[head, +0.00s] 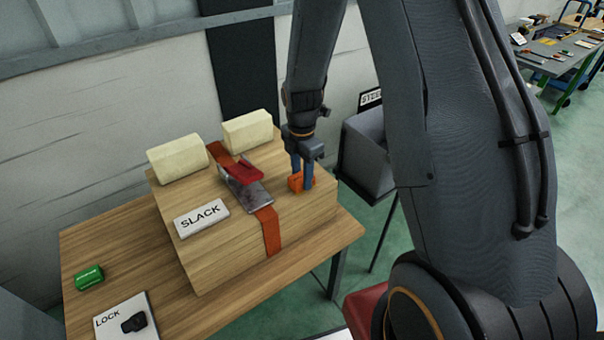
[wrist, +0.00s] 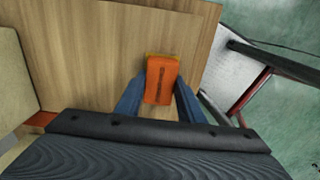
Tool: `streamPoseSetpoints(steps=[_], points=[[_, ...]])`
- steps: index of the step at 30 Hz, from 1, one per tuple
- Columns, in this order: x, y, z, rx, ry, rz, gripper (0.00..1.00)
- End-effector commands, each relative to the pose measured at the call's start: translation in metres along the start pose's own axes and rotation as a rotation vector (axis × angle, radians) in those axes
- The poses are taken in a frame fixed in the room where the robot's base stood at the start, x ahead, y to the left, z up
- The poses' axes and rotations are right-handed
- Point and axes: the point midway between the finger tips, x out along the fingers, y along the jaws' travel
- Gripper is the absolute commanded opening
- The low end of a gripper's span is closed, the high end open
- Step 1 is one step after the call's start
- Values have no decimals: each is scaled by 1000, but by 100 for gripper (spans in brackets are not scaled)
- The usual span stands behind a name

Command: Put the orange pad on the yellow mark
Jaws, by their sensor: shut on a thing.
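The orange pad (head: 296,182) is at the right side of the top of the wooden box (head: 230,248), right of the strap and ratchet. My gripper (head: 302,176) points down with its blue fingers on either side of the pad, shut on it. In the wrist view the orange pad (wrist: 161,82) sits between the fingers of my gripper (wrist: 160,95), close to the box edge. A thin yellow strip, perhaps the yellow mark (wrist: 162,55), shows at the pad's far edge; the rest is hidden. I cannot tell whether the pad touches the box top.
An orange strap (head: 270,232) with a red-handled ratchet (head: 243,178) crosses the box. A SLACK sign (head: 202,218) and two cream blocks (head: 178,158) (head: 247,131) are on it. A green block (head: 89,277) and LOCK card (head: 112,312) lie on the table. A grey bin (head: 366,155) stands right.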

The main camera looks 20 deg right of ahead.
Motion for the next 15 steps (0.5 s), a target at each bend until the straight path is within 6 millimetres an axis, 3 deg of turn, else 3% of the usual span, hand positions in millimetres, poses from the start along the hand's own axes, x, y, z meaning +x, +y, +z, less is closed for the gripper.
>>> streamPoseSetpoints(steps=[10,11,13,15], points=[[4,0,0,0,0,0,10],[3,0,0,0,0,0,40],[3,0,0,0,0,0,52],[3,0,0,0,0,0,53]])
